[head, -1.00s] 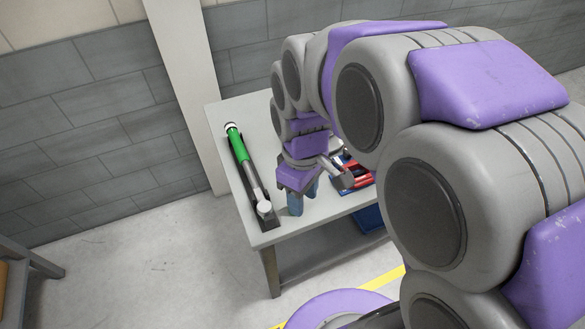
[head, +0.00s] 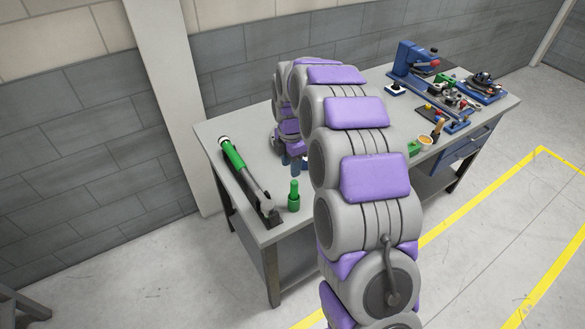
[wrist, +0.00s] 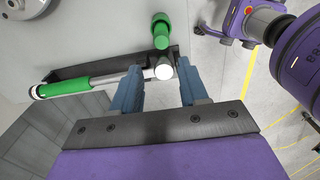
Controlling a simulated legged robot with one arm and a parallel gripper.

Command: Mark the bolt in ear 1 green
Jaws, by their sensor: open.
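A green marker-like bottle (head: 293,196) stands upright near the front left of the workbench. It also shows in the wrist view (wrist: 160,30), beyond my fingertips. My gripper (head: 298,166) is behind it in the head view, partly covered by my arm. In the wrist view my gripper (wrist: 158,80) has its two blue fingers apart with nothing held between them. The bolt and ear 1 cannot be made out in either view.
A torque wrench (head: 234,159) with a green handle lies in a dark holder along the bench's left edge, close to the bottle. A blue press (head: 412,62), a small orange-topped cup (head: 425,141) and several fixture parts occupy the right of the workbench (head: 222,128).

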